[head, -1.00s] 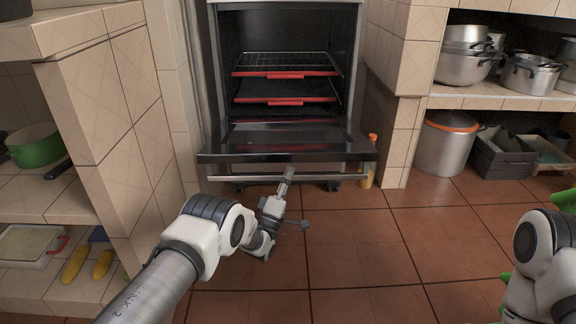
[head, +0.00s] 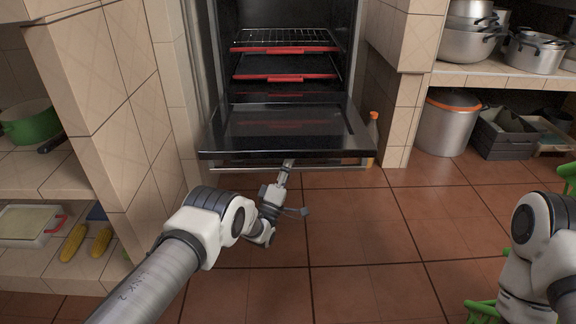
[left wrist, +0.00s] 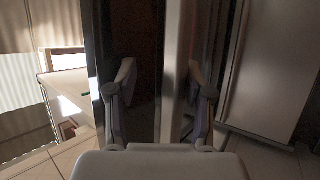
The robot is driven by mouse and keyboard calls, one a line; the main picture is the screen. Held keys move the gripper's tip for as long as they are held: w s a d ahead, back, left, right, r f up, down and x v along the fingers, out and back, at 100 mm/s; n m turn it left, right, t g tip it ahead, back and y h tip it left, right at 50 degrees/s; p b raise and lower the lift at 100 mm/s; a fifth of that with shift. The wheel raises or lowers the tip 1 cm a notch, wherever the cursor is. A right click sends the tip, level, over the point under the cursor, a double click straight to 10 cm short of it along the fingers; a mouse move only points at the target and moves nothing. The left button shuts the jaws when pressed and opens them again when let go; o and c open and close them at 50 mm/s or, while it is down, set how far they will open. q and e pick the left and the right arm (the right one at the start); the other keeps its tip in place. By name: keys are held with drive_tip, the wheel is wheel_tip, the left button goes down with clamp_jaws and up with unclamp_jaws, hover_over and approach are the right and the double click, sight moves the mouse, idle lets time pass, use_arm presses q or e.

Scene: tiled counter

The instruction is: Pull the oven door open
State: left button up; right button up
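The oven (head: 352,40) stands at the centre back of the head view. Its dark door (head: 280,130) hangs folded down towards me, hinged at the bottom, with the inside exposed. A pale metal bar (head: 235,166) runs along just under the door's front edge. My left gripper (head: 287,164) reaches to that edge from below, its tips partly hidden by the door. In the left wrist view its two fingers (left wrist: 161,95) stand apart on either side of a pale strip, with visible gaps. My right arm shows at the right, but its gripper is out of view.
Racks with red fronts (head: 286,50) sit inside the oven. Tiled shelves (head: 105,90) flank it at left, and pots (head: 447,125) and a dark crate (head: 500,140) stand at right. A bottle (head: 372,133) stands by the oven's right side. The tiled floor (head: 370,240) in front is clear.

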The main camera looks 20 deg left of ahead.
use_arm(q)
drive_tip(key=shift+r, duration=0.15)
drive_tip(key=v, duration=1.2)
drive_tip(key=shift+f, duration=0.25)
